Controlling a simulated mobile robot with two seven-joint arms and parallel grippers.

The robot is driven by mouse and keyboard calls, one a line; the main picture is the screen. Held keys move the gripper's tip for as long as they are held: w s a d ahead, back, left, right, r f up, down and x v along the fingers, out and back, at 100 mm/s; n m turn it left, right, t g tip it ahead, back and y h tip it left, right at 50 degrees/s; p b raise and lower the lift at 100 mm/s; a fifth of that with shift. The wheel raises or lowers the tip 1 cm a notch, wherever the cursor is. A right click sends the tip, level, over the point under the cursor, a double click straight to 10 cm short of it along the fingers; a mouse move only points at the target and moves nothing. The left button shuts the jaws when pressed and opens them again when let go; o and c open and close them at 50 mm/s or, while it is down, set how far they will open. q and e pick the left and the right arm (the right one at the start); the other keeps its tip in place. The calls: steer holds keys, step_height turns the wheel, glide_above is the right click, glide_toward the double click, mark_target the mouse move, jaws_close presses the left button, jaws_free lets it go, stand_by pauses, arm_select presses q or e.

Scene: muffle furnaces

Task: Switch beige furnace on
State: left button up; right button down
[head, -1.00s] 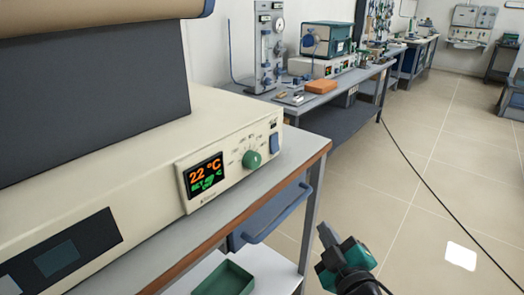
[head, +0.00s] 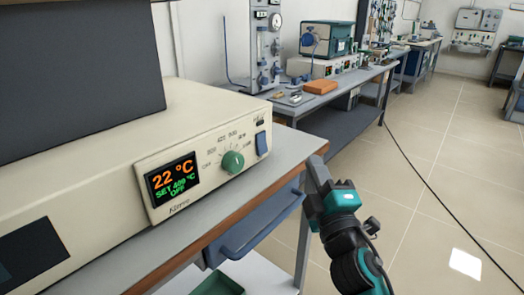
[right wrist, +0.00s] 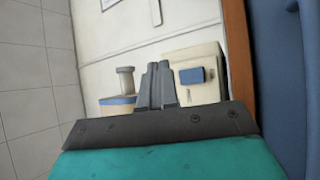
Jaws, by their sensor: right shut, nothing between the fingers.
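The beige furnace (head: 95,165) stands on the bench at the left of the head view. Its display (head: 172,180) reads 22 °C in orange and OFF in green. A green knob (head: 232,162) sits right of the display, and a blue rocker switch (head: 262,144) is at the panel's right end. My right gripper (head: 316,164) is shut and empty, right of the switch and apart from it. In the right wrist view its closed fingers (right wrist: 159,78) point toward a beige housing with a blue part (right wrist: 191,76), apparently the switch. My left gripper is out of view.
The bench (head: 295,153) has a wooden front edge and a blue handle (head: 262,222) below it. A green tray (head: 218,284) lies on the lower shelf. Another bench (head: 352,85) with instruments stands behind. Open tiled floor (head: 430,190) lies to the right.

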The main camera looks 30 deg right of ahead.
steer(key=shift+w, duration=0.1)
steer(key=b, duration=0.2)
glide_toward(262, 143)
steer(key=shift+w+d+r, duration=0.2)
steer(key=shift+w+d, duration=0.5)
steer(key=shift+w, duration=0.1)
steer(key=shift+w+d+r, duration=0.15)
steer(key=shift+w+d, duration=0.6)
steer(key=shift+w+d+r, duration=0.2)
steer(key=shift+w+d, duration=0.5)
steer(key=shift+w, duration=0.1)
steer(key=shift+w, duration=0.2)
steer(key=shift+a, duration=0.15)
